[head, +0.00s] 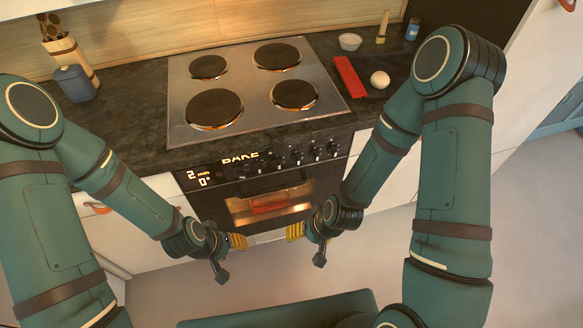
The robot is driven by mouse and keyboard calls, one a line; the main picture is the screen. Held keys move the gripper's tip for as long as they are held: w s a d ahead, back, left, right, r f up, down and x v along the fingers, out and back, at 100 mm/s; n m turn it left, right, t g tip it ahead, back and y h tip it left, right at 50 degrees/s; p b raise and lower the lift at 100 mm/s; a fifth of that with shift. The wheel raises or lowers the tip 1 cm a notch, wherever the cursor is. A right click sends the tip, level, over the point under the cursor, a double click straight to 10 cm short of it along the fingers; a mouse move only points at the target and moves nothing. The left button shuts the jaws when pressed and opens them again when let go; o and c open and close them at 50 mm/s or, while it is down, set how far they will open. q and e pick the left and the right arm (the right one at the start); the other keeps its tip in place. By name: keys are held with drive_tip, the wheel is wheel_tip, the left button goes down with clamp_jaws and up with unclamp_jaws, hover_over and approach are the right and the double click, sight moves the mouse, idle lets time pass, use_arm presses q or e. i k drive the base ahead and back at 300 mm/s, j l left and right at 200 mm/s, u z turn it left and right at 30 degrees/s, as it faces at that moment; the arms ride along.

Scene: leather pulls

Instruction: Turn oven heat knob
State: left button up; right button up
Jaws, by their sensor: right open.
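The oven (262,195) is set under the counter, with a row of dark knobs (296,157) along its front panel. The lit panel display (198,179) reads "2 min" and "0°", and "BAKE" is lit beside it. Which knob is the heat knob I cannot tell. My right gripper (307,246) is open and empty in front of the lower oven door, below the knobs and apart from them. My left gripper (230,256) also looks open and empty, left of the right one at similar height. Neither touches a knob.
The oven door handle (271,188) sticks out below the knobs; the lit window shows something red inside. A hob (184,120) with several plates lies above. A red cloth-like strip (348,77), white egg-like object (379,80) and bowl (350,42) are at right.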

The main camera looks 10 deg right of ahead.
sight(257, 166)
drive_tip(key=k+l+z, duration=0.15)
drive_tip(key=z, duration=0.3)
drive_tip(key=k+l+z, duration=0.15)
drive_tip(key=l+z, duration=0.25)
drive_tip(key=j, duration=0.1)
